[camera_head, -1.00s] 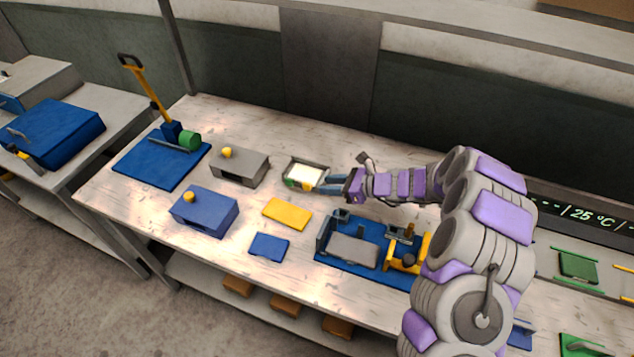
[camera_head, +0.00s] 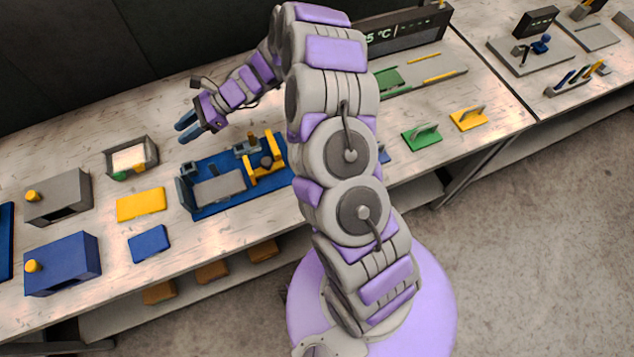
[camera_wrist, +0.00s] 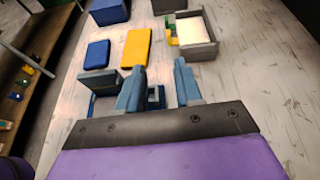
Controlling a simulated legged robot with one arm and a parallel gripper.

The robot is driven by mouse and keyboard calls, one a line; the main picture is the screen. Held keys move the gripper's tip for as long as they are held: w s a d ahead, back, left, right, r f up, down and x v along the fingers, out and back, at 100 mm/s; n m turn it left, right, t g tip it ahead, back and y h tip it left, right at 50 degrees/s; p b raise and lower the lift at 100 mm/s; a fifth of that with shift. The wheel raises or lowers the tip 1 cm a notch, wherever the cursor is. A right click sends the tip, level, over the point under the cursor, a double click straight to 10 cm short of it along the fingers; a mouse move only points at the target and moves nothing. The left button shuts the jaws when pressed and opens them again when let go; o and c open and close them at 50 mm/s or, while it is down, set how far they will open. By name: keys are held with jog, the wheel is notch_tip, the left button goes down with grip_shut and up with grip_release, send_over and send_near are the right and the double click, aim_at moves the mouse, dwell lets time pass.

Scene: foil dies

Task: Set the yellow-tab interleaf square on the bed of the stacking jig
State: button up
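A grey open tray (camera_head: 146,165) on the bench holds a pale square sheet (camera_head: 129,158). In the wrist view the tray (camera_wrist: 204,50) shows small green and yellow pieces at its left edge, perhaps tabs; I cannot tell which sheet the yellow one belongs to. The stacking jig has a blue base (camera_head: 203,212), a grey bed (camera_head: 220,187) and a yellow clamp frame (camera_head: 262,162). No sheet shows on the bed. My gripper (camera_head: 187,130) is above the bench, behind the jig and right of the tray. Its blue fingers are apart and empty in the wrist view (camera_wrist: 158,88).
A yellow plate (camera_head: 141,205) and a blue plate (camera_head: 149,243) lie left of the jig. A grey box (camera_head: 60,197) and a blue box (camera_head: 62,263), both with yellow knobs, stand farther left. Bare bench lies between tray and jig.

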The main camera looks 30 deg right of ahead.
jog(key=s+a+r+n+g+h, duration=0.1)
jog(key=s+r+n+g+h, duration=0.15)
jog(key=s+r+n, duration=0.55)
jog(key=s+d+r+n+h, duration=0.2)
jog(key=s+d+r+n, duration=0.1)
jog(key=s, duration=0.7)
jog(key=s+d+r+n+g+h, duration=0.1)
jog(key=s+d+r+n+h, duration=0.2)
jog(key=s, duration=0.7)
jog(key=shift+d+r+n, duration=0.3)
jog(key=shift+d+r, duration=0.05)
jog(key=shift+d, duration=0.5)
jog(key=shift+o, duration=0.2)
jog(key=s+d+n+h, duration=0.3)
jog(key=s+d+h, duration=0.2)
jog(key=s+d, duration=0.7)
jog(key=shift+s+d+r+n+t+h, duration=0.15)
jog(key=shift+r+n+t+h, duration=0.2)
jog(key=shift+n+t, duration=0.1)
jog(key=shift+o, duration=0.3)
jog(key=shift+s+d, duration=0.15)
jog(key=shift+d, duration=0.1)
